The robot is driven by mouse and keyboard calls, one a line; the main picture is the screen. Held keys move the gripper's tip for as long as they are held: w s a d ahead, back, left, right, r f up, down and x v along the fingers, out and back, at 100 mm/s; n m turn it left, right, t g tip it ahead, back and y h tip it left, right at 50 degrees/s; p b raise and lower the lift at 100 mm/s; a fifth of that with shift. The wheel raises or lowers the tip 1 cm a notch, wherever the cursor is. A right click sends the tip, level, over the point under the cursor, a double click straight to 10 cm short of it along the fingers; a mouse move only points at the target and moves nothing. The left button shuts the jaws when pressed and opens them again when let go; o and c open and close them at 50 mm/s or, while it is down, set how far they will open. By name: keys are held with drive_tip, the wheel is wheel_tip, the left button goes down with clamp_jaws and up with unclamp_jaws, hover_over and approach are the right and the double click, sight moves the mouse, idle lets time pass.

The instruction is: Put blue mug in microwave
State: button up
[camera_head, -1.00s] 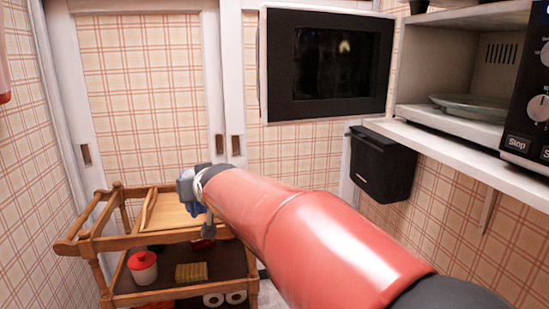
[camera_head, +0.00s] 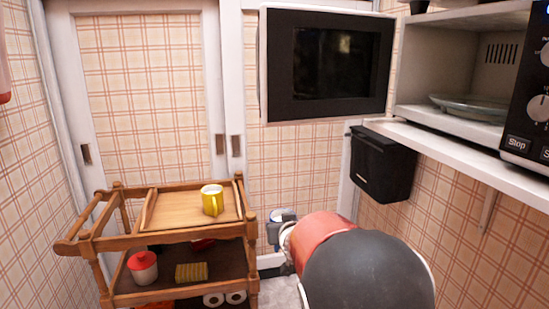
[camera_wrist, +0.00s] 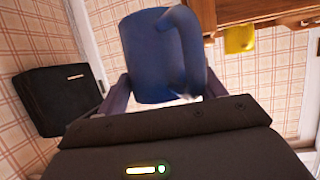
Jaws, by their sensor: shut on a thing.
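The blue mug (camera_wrist: 152,55) fills the upper middle of the wrist view, its handle toward the camera. My gripper (camera_wrist: 165,92) is shut on it, with a finger at each side. In the head view the blue mug (camera_head: 273,234) shows only in part beyond my arm, held clear to the right of the cart. The microwave (camera_head: 451,78) is at the upper right. Its dark door (camera_head: 330,65) stands open, swung out to the left. A glass plate (camera_head: 468,106) lies inside, with nothing seen on it.
A wooden cart (camera_head: 150,237) stands at the left. A yellow mug (camera_head: 212,200) is on its top tray, and a red-lidded jar (camera_head: 143,267) is below. A black box (camera_head: 381,164) hangs on the wall under the microwave shelf (camera_head: 470,158).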

drive_tip(key=s+d+f+m+h, duration=0.1)
drive_tip(key=s+d+f+h, duration=0.1)
drive_tip(key=d+f, duration=0.8)
drive_tip(key=d, duration=0.2)
drive_tip(key=shift+d+m, duration=0.35)
drive_tip(key=shift+m, duration=0.05)
